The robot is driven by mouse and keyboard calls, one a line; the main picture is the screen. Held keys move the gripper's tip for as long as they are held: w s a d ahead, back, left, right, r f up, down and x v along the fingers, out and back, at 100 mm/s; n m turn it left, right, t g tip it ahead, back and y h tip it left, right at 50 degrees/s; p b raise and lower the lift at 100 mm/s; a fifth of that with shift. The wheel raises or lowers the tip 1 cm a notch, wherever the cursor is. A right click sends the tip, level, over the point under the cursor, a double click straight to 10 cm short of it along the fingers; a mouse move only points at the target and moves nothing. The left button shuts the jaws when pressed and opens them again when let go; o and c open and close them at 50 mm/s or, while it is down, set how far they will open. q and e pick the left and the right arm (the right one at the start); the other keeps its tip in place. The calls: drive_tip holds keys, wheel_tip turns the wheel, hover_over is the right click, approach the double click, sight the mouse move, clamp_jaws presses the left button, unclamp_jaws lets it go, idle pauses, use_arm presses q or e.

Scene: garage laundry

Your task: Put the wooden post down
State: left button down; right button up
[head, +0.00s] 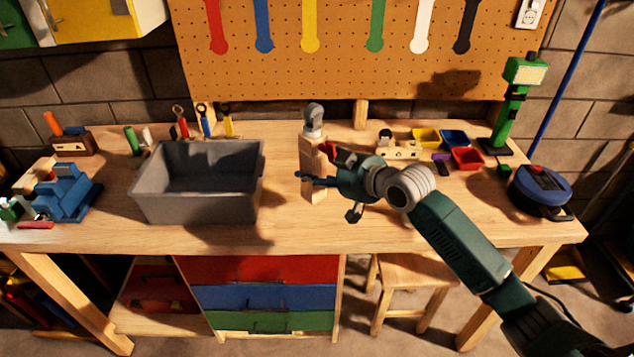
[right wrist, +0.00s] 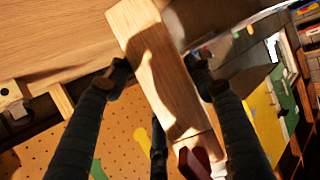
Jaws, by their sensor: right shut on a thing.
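The wooden post (head: 312,180) is a pale, squared block, roughly upright over the middle of the workbench, to the right of the grey bin. My right gripper (head: 326,166) reaches in from the right and is shut on it. In the right wrist view the post (right wrist: 158,60) runs slantwise between the two dark fingers of my right gripper (right wrist: 160,72). I cannot tell whether its lower end touches the bench. A grey-topped object (head: 314,118) shows at the post's upper end; whether it is on or behind it is unclear. My left gripper is out of view.
The grey bin (head: 198,212) stands empty on the workbench (head: 290,236). Small coloured bins (head: 467,158) and a green lamp (head: 516,100) are at the right, with a blue round device (head: 540,187). A blue vise (head: 66,192) is at the left. The bench front is clear.

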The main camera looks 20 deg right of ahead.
sight(323, 187)
drive_tip(key=shift+f, duration=0.6)
wheel_tip(323, 187, down, 4)
drive_tip(key=shift+r, duration=0.1)
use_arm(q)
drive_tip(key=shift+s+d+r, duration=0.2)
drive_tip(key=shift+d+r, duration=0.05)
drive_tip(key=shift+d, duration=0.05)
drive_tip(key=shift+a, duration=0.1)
use_arm(e)
drive_tip(key=shift+f, duration=0.2)
drive_tip(key=o, duration=1.4)
drive_tip(key=shift+f, duration=0.1)
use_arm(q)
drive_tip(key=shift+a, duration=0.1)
